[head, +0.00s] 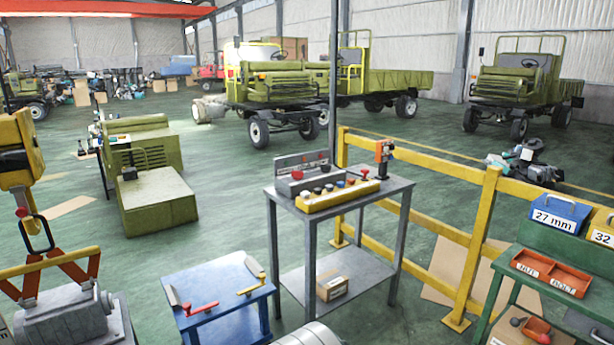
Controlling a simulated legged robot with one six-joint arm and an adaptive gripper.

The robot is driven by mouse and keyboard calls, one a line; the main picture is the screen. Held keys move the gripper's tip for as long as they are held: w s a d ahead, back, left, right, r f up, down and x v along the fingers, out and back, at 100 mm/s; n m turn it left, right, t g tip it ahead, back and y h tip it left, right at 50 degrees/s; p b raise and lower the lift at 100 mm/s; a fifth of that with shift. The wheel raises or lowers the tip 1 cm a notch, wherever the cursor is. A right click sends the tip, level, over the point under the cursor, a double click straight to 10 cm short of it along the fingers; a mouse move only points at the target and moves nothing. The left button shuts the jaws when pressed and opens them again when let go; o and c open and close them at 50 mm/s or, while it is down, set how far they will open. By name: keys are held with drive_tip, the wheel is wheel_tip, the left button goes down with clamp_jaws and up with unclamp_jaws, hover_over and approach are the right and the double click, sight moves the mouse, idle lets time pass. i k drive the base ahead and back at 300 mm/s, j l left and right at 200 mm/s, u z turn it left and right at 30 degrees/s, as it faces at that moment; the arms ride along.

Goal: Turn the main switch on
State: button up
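No label in view reads as the main switch, so I cannot tell which control it is. A grey metal table (289,209) stands near the middle. On it are a grey control box (303,172) with a red knob on its left part and a yellow control strip (338,196) with several coloured knobs. An orange device with a dark base (383,152) stands at the table's back right corner. A low blue table (222,283) carries a red-handled lever (201,308) and a yellow-handled lever (251,286). My gripper is not in view.
A yellow railing (485,225) runs behind and right of the grey table. A green bench (530,255) with orange bins stands right. Green floor is open between the machine (155,200) and table.

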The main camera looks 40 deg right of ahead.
sight(297, 175)
drive_tip(key=i+l+z, duration=0.15)
drive_tip(key=i+l, duration=0.65)
drive_tip(key=i+l+z, duration=0.1)
drive_tip(key=i+l, duration=0.75)
drive_tip(key=i+l+z, duration=0.15)
drive_tip(key=i+l, duration=0.65)
drive_tip(key=i, duration=0.1)
